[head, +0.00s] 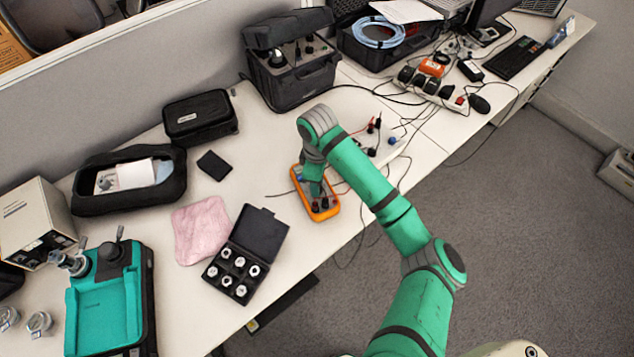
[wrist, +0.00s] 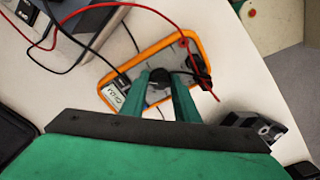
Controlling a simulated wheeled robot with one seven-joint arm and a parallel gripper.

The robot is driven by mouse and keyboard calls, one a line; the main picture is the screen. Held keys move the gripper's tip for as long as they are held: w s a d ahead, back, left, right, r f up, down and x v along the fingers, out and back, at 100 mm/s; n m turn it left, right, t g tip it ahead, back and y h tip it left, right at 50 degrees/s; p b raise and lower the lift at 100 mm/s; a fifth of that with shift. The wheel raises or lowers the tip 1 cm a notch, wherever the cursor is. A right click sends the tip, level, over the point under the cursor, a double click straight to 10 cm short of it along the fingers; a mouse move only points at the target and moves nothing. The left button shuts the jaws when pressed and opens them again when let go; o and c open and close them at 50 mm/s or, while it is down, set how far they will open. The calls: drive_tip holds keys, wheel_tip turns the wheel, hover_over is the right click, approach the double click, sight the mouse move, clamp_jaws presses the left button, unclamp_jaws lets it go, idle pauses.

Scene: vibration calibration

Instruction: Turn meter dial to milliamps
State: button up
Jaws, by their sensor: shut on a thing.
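The meter (head: 325,210) has an orange case and lies on the white table under my gripper. In the wrist view the meter (wrist: 187,40) shows its orange rim, a small display at the left and black plugs at the right. My gripper (wrist: 160,84) has its two green fingers shut on the dark round dial (wrist: 158,92) in the middle of the meter's face. The dial's markings and pointer are hidden by the fingers. In the head view my gripper (head: 313,186) is over the meter and its fingertips are hard to make out.
Red and black leads (wrist: 92,12) run beside the meter. A black case of fittings (head: 240,262) and a pink cloth (head: 201,229) lie to the left. A large black case (head: 291,80) stands behind. The table's front edge is close to the meter.

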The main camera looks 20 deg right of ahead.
idle(0.4)
drive_tip(key=o, duration=1.1)
drive_tip(key=shift+c, duration=0.2)
drive_tip(key=shift+r, duration=0.15)
wheel_tip(320, 180, up, 10)
drive_tip(key=shift+r, duration=0.25)
